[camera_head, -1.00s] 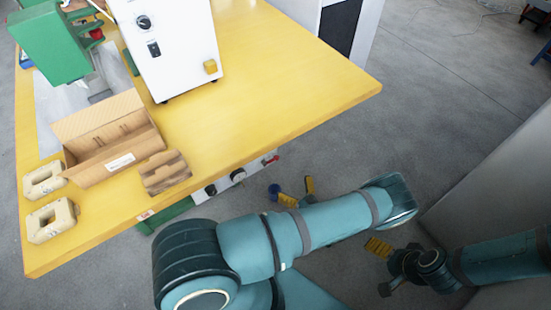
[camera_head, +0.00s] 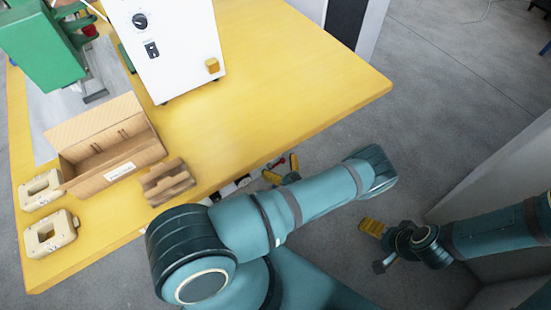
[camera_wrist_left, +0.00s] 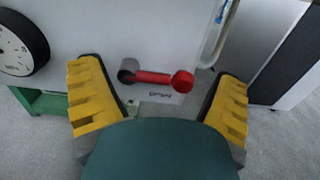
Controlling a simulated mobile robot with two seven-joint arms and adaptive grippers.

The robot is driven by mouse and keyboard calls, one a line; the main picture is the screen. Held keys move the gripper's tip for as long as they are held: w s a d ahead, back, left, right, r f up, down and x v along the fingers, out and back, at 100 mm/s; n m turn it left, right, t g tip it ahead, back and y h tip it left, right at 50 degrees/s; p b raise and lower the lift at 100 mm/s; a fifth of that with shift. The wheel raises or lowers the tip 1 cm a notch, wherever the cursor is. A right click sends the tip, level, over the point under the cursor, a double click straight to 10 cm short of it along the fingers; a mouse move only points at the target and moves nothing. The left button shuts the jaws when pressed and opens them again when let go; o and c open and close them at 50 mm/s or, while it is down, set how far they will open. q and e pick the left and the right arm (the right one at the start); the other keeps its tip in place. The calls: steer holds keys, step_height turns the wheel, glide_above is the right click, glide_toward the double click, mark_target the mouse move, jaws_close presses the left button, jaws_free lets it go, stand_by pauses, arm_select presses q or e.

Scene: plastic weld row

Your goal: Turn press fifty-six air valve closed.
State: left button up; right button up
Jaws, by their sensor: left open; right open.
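The air valve has a red lever (camera_wrist_left: 153,77) with a round red end at the right and a grey pivot at the left. In the left wrist view the lever lies nearly level across a pale panel, with a small printed label (camera_wrist_left: 160,97) below it. My left gripper (camera_wrist_left: 162,72) is open, one yellow finger on each side of the lever, with no contact visible. In the head view my left gripper (camera_head: 282,170) is at the table's front edge, and the lever is mostly hidden there. My right gripper (camera_head: 374,235) is open and empty, low over the floor at right.
The yellow table (camera_head: 290,70) carries a white control box (camera_head: 180,50), a green press (camera_head: 40,50), an open cardboard box (camera_head: 105,150) and cream blocks (camera_head: 52,233). A round gauge (camera_wrist_left: 18,45) is left of the lever. A pale hose (camera_wrist_left: 215,35) runs beside it.

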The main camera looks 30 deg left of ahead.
arm_select(q)
steer(key=shift+a, duration=0.15)
steer(key=c, duration=1)
